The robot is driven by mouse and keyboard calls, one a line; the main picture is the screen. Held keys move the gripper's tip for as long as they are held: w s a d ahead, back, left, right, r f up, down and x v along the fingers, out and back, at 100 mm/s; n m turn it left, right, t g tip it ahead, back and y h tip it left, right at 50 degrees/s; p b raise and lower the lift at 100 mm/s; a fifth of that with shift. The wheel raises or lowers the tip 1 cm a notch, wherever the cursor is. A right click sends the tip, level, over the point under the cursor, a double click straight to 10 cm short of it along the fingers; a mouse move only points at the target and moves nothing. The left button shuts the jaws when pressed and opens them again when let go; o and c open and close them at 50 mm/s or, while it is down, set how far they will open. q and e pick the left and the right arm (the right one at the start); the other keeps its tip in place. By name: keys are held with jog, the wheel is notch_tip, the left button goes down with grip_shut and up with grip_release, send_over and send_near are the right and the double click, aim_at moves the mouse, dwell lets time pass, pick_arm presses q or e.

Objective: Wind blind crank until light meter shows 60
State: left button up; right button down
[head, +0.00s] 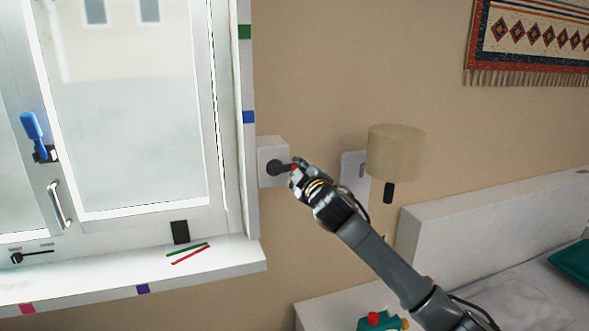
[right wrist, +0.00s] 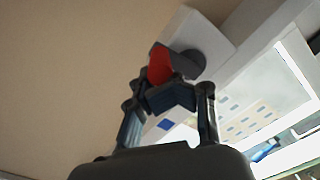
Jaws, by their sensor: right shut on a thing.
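The blind crank is a dark arm (head: 279,168) with a red handle (head: 293,167), mounted on a white box (head: 267,148) on the wall right of the window. My right gripper (head: 297,172) is at the crank, its fingers shut on the red handle. The right wrist view shows the red handle (right wrist: 160,64) between the fingertips (right wrist: 168,92), with the dark crank arm (right wrist: 189,62) behind it. A small black block (head: 180,232) stands on the sill; I cannot tell whether it is the light meter, and no reading is legible. My left gripper is out of view.
The window (head: 130,110) has a blue handle (head: 32,128) and a white sill (head: 90,278) with green and red sticks. A beige wall lamp (head: 396,152) is close right of my right gripper. The bed headboard (head: 470,225) is at right.

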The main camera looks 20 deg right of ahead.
jog(key=shift+d+r, duration=0.1)
jog(key=shift+d, duration=0.4)
jog(key=c, duration=1.3)
grip_release()
jog(key=shift+c, duration=0.2)
jog(key=shift+o, duration=1.1)
jog(key=shift+d+f, duration=0.2)
jog(key=shift+d, duration=0.05)
jog(key=shift+a, duration=0.2)
